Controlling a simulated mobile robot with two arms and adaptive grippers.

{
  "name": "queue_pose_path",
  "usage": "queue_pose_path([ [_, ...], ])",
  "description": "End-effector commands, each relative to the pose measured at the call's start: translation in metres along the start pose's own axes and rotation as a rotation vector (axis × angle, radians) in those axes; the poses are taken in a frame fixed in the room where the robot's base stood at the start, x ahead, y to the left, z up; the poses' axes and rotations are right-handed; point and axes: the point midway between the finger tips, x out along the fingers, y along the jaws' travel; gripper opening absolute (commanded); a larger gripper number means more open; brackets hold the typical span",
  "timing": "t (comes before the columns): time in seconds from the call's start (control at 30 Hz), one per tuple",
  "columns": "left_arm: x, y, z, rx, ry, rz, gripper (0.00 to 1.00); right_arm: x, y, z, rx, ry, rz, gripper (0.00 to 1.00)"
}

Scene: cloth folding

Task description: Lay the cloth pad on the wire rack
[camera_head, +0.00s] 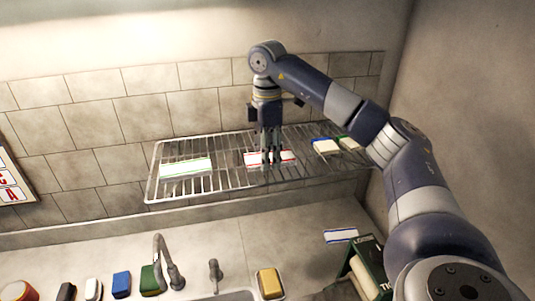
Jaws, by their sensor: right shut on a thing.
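The wire rack (225,185) is a metal grid shelf against the tiled back wall, above the counter. My right gripper (271,158) points straight down over the middle of the rack. It is shut on a white cloth pad with red stripes (252,159), whose middle is partly hidden by the fingers. The pad looks flat and at or just above the wires; I cannot tell whether it touches them. My left gripper is not in view.
On the rack lie a green-striped white pad (187,167) at left and a blue-edged pad (326,146) and green-edged pad (349,143) at right. Below are a faucet (166,262), a yellow sponge (270,283), a blue-striped pad (341,235) and a dark green box (372,262).

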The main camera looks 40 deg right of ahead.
Motion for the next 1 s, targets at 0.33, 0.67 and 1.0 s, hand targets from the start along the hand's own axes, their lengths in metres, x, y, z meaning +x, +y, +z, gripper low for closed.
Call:
queue_pose_path([
  [0.33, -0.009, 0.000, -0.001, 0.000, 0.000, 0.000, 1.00, 0.010, 0.000, 0.001, 0.001, -0.001, 0.000, 0.26],
  [0.67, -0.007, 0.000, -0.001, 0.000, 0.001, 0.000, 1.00, 0.013, 0.000, 0.001, 0.001, -0.001, 0.000, 0.69],
  [1.0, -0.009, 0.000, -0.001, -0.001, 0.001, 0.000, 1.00, 0.009, 0.000, 0.001, 0.001, -0.001, 0.000, 0.69],
])
